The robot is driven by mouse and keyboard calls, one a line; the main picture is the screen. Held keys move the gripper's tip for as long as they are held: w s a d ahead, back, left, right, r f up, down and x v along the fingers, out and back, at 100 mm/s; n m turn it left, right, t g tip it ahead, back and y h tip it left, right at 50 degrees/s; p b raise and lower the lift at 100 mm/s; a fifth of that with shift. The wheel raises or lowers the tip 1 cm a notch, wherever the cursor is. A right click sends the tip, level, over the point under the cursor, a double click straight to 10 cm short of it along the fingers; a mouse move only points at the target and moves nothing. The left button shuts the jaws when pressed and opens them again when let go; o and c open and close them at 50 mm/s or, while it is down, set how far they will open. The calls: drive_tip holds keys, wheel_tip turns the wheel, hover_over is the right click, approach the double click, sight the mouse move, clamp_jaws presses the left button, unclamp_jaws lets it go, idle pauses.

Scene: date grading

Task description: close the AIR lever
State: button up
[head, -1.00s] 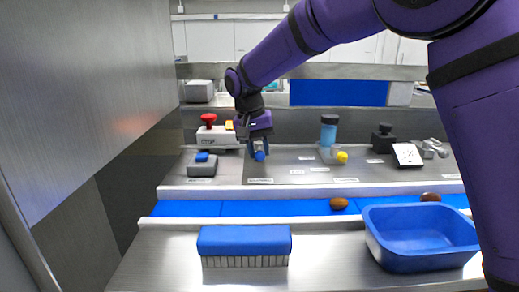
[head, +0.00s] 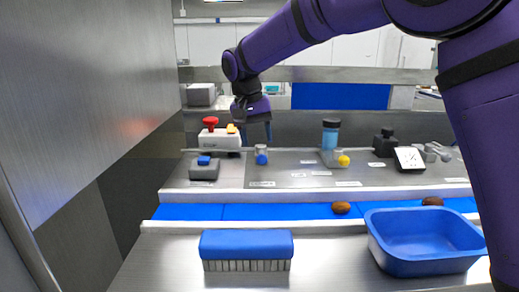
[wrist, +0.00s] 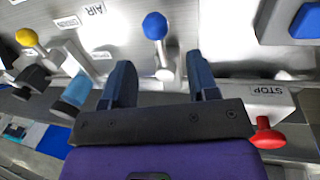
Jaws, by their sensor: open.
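A lever with a blue ball knob (head: 262,160) stands on the steel panel at the back left; its knob and pale stem also show in the wrist view (wrist: 155,27). A second lever has a yellow knob (head: 343,161), seen at the left in the wrist view (wrist: 27,37). An AIR label (wrist: 95,10) lies on the panel between the two knobs; I cannot tell from it alone which lever it names. My gripper (head: 258,137) is open and empty, just above and behind the blue knob. In the wrist view its fingers (wrist: 160,62) straddle the line of that lever, apart from the knob.
A STOP box with a red button (head: 210,121) stands left of my gripper, with a blue-buttoned grey box (head: 204,170) before it. A blue bottle (head: 330,135) stands right. A blue belt (head: 280,211) with brown dates, a brush (head: 246,245) and a blue tub (head: 425,262) are nearer.

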wheel_tip(320, 180, up, 6)
drive_tip(key=a, duration=0.1)
drive_tip(key=shift+a, duration=0.1)
idle(1.1)
drive_tip(key=s+d+r+t+y, duration=0.1)
drive_tip(key=s+d+r, duration=0.2)
drive_tip(key=s+d, duration=0.6)
drive_tip(key=s+d+r+t+y, duration=0.1)
drive_tip(key=s+d+r, duration=0.3)
drive_tip(key=d, duration=0.8)
drive_tip(key=s+d+f+t, duration=0.1)
drive_tip(key=s+d+f, duration=0.2)
drive_tip(key=s, duration=0.3)
drive_tip(key=s+d+f+t, duration=0.1)
drive_tip(key=s+d+f, duration=0.2)
drive_tip(key=s, duration=0.4)
drive_tip(key=s+d+f+t, duration=0.1)
drive_tip(key=s+d+f, duration=0.3)
drive_tip(key=s, duration=0.3)
drive_tip(key=shift+s+d, duration=0.2)
drive_tip(key=shift+d, duration=0.15)
